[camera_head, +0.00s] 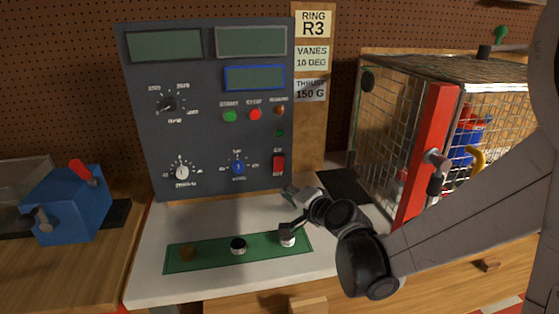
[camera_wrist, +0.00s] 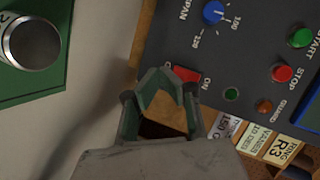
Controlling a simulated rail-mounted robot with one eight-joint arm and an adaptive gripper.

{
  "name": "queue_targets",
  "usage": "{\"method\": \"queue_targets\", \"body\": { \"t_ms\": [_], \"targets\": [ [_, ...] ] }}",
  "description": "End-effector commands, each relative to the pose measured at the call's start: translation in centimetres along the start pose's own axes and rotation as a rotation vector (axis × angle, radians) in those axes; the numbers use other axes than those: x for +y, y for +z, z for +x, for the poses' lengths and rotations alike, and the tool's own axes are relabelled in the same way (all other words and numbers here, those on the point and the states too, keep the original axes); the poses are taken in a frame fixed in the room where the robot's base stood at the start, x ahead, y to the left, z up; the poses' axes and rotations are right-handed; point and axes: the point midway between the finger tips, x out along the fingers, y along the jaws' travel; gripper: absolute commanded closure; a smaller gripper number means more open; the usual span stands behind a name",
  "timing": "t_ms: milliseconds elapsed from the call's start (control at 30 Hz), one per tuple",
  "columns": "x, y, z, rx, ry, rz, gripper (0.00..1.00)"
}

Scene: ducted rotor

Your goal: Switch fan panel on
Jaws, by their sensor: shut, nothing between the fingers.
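The fan panel (camera_head: 210,140) is a dark grey upright board with blank displays, knobs and buttons. Its red switch (camera_head: 278,163) is at the lower right; its exact setting is too small to tell. The red switch also shows in the wrist view (camera_wrist: 187,74), with an "ON" label beside it. A small dark green lamp (camera_head: 279,133) sits above it. My gripper (camera_head: 287,190) is in front of the panel's lower right, below the switch. In the wrist view my gripper (camera_wrist: 164,80) is shut and empty, its tips next to the switch; contact cannot be told.
A green mat (camera_head: 213,255) with small round parts lies on the white worktop (camera_head: 150,270). A mesh cage (camera_head: 385,130) with a red-edged door (camera_head: 428,155) stands right, behind my arm. A blue vise-like block (camera_head: 65,210) is left. Paper labels (camera_head: 313,55) hang beside the panel.

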Motion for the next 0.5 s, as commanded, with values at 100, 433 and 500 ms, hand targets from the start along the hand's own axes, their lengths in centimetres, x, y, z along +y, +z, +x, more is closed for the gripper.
{"method": "queue_targets", "body": {
  "t_ms": [100, 433, 500],
  "targets": [
    [-1.0, -0.9, 1.1, 0.0, 0.0, 0.0, 1.0],
    [-2.9, -2.8, 3.8, 0.0, 0.0, 0.0, 1.0],
    [-3.1, -3.1, 4.2, 0.0, 0.0, 0.0, 1.0]
  ]
}}
